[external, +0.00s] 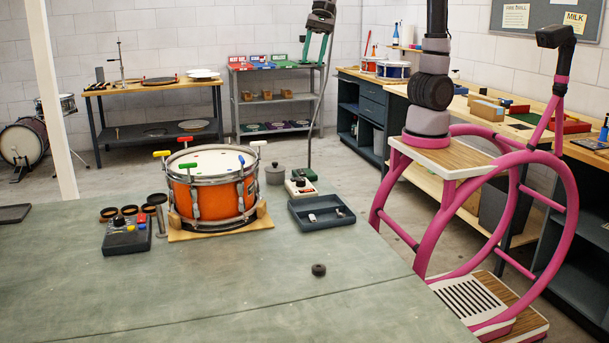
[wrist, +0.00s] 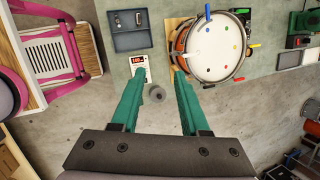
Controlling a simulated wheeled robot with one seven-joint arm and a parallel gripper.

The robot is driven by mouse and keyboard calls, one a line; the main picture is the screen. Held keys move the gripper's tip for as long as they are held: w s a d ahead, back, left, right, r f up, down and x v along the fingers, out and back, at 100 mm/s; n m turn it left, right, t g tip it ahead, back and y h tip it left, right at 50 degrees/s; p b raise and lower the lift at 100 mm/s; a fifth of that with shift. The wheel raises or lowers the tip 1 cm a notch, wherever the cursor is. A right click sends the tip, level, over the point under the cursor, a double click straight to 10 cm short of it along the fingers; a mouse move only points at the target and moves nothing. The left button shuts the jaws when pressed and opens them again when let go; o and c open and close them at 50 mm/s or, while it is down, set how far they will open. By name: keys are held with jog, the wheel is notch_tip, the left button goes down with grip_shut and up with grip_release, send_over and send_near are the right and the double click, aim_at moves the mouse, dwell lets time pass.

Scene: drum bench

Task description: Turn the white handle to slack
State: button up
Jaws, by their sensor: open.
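An orange drum (external: 207,195) with a white head stands on a wooden base on the bench in the external view; it also shows at upper right in the wrist view (wrist: 212,48). The white handle (external: 258,143) is at the drum's back-right rim. In the external view my gripper (external: 313,58) is high behind the bench, clear of the drum.
Red (external: 187,138), yellow (external: 161,154) and green (external: 189,165) handles stand around the rim. A dark tray (external: 322,213), a small meter box (external: 300,188) and a grey canister (external: 275,175) are right of the drum. The bench front is mostly clear.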

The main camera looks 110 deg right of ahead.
jog(key=w+f+m+g+h, duration=0.1)
jog(key=w+f+m+g, duration=0.1)
jog(key=w+f+m, duration=0.7)
jog(key=m+g+h, duration=0.1)
jog(key=m+h, duration=0.1)
jog(key=m, duration=0.4)
send_over(258, 142)
notch_tip(258, 142, down, 6)
jog(key=shift+s+d+f+m, duration=0.15)
jog(key=shift+d+f+m, duration=0.15)
jog(key=shift+f+m, duration=0.15)
notch_tip(258, 142, down, 10)
jog(key=shift+r, duration=0.1)
grip_shut()
